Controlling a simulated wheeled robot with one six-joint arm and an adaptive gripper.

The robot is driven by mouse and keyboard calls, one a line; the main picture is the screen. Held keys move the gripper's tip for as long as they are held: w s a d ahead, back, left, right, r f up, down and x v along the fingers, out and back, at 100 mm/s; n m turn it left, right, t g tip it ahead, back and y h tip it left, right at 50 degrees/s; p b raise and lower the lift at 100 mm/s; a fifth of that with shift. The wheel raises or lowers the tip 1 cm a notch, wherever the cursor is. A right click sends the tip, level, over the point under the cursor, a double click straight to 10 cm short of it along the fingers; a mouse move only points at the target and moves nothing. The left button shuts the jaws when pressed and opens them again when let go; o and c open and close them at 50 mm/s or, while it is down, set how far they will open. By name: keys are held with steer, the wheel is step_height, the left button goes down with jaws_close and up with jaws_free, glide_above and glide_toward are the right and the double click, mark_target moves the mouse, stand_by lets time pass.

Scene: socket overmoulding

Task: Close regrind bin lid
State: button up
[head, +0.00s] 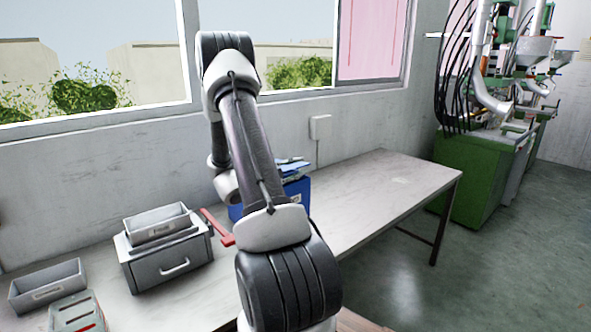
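A blue bin (299,190) stands on the table against the wall, partly hidden behind my arm. I take it to be the regrind bin. Something lighter blue with a dark piece (291,167) shows at its top; I cannot tell whether this is a raised lid or contents. My arm comes up from the bottom, bends near the window and drops toward the bin's left side. My gripper's fingers are hidden behind the arm.
A grey drawer box (170,268) carries a grey tray (157,224). A red bar (217,227) lies beside it. Another grey tray (47,287) and a slotted box (76,313) are at left. The table's right half (385,185) is clear. Green machines (478,165) stand beyond.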

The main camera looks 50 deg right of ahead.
steer(key=v, duration=1.2)
steer(key=shift+w, duration=0.1)
steer(key=w+r+n+t, duration=0.1)
steer(key=w+t, duration=0.1)
steer(key=w+r+n+t+y, duration=0.1)
steer(key=w+t, duration=0.1)
steer(key=w+r+n+t, duration=0.1)
steer(key=w+t, duration=0.1)
steer(key=w, duration=0.1)
steer(key=shift+a+r+n+y, duration=0.15)
steer(key=shift+a+n+y, duration=0.05)
steer(key=shift+n+y, duration=0.2)
steer(key=w+a+r+n+t+y, duration=0.8)
steer(key=a+n+t, duration=0.15)
steer(key=a, duration=0.25)
steer(key=s+a+r+n+y, duration=0.35)
steer(key=a+n+y, duration=0.25)
steer(key=a+n, duration=0.3)
steer(key=s+a+n+g+y, duration=0.25)
steer(key=s+a+n, duration=0.35)
steer(key=s, duration=0.4)
steer(key=s+f+n+g, duration=0.2)
steer(key=s+n+g, duration=0.2)
steer(key=s, duration=1.3)
steer(key=shift+d+n+g+h, duration=0.2)
steer(key=shift+n+g+h, duration=0.15)
steer(key=shift+n, duration=0.1)
